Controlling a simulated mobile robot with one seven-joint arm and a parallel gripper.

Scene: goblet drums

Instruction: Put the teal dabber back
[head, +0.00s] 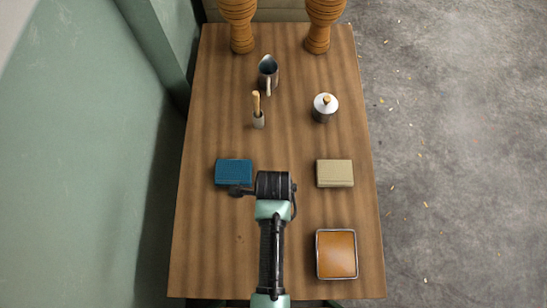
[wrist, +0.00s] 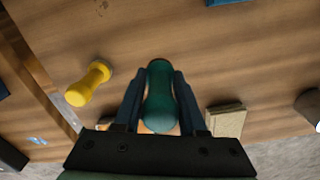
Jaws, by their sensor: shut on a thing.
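The teal dabber (wrist: 160,98) is between the two dark fingers of my gripper (wrist: 159,78) in the wrist view. My gripper is shut on it, one finger on each side. It has a rounded end and a narrower waist. In the head view my arm hides the dabber and the fingertips; the wrist is over the middle of the table, just right of the blue box (head: 234,171). A yellow dabber-shaped thing (wrist: 88,83) is on the wood to the left in the wrist view, apart from my gripper.
The wooden table (head: 205,255) also bears a beige box (head: 334,173), an orange square with a metal rim (head: 336,254), a lidded metal pot (head: 325,107), a small cup with a wooden handle (head: 257,118) and a pitcher (head: 267,72). Two goblet drums (head: 240,20) are at the far end.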

